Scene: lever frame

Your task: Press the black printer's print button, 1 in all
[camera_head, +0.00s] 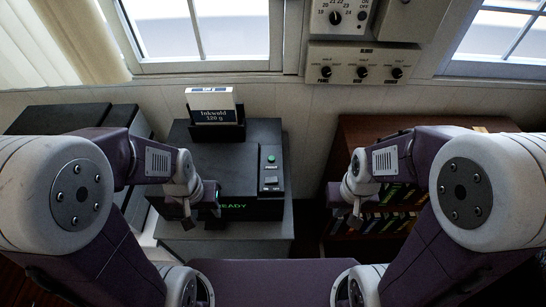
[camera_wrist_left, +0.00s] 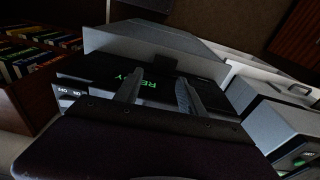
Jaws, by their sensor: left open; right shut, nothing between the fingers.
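The black printer (camera_head: 225,160) stands on a grey cabinet below the window, with paper marked "Inkwald 120 g" upright at its back. On its right-hand panel are a green button (camera_head: 271,157) and a rocker switch (camera_head: 271,181) nearer me. A green READY display (camera_head: 232,206) glows on its front; it also shows upside down in the left wrist view (camera_wrist_left: 135,80). My left gripper (camera_head: 200,214) is open and empty at the printer's front left, apart from the green button. My right gripper (camera_head: 349,219) is shut and empty, right of the printer.
A bookcase (camera_head: 345,135) with several books stands on the right. Dark equipment (camera_head: 60,118) stands left of the printer. In the left wrist view, a grey unit with a green button (camera_wrist_left: 302,160) shows at lower right. A wall panel with knobs (camera_head: 362,71) hangs above.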

